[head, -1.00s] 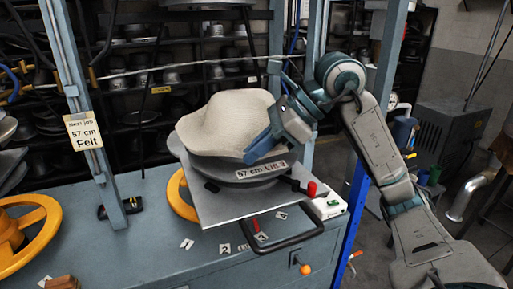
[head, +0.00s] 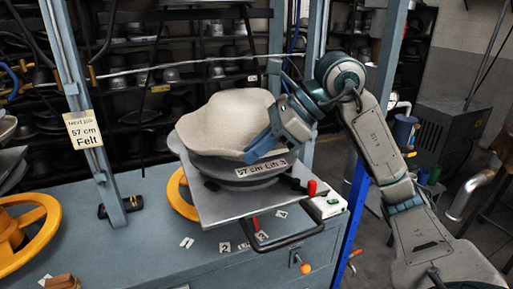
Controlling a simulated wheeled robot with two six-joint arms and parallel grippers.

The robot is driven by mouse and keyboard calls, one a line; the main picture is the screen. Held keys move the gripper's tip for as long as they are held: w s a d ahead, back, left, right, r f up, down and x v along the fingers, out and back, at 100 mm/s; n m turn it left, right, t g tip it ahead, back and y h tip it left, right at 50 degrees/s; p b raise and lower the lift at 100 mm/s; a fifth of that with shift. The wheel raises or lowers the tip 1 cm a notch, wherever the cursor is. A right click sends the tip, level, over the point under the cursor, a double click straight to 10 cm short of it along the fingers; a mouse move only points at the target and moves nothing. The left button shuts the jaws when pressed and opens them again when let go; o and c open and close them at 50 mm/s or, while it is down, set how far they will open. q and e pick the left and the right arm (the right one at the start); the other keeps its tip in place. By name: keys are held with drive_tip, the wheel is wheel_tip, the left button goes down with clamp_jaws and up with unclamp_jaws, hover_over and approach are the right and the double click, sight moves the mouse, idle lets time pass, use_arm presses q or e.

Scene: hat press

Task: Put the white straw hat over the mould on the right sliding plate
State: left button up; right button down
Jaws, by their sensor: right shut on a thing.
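The white straw hat (head: 225,122) is a pale, wide-brimmed shape over the right sliding plate (head: 222,207). My right gripper (head: 262,148) is shut on the hat's brim at its right side. My left gripper is not in view.
Blue press posts (head: 92,120) stand to the left and behind. A yellow handwheel (head: 25,230) is at far left. A black handle (head: 285,240) sticks out in front of the plate. A white box with a green button (head: 327,205) stands to the right. Shelves of moulds fill the back.

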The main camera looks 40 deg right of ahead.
drive_tip(key=shift+f, duration=0.1)
drive_tip(key=c, duration=1.5)
unclamp_jaws()
drive_tip(key=shift+o, duration=0.2)
drive_tip(key=shift+s+d+r, duration=0.15)
drive_tip(key=shift+d+r, duration=0.1)
drive_tip(key=b+v, duration=0.2)
drive_tip(key=v, duration=0.8)
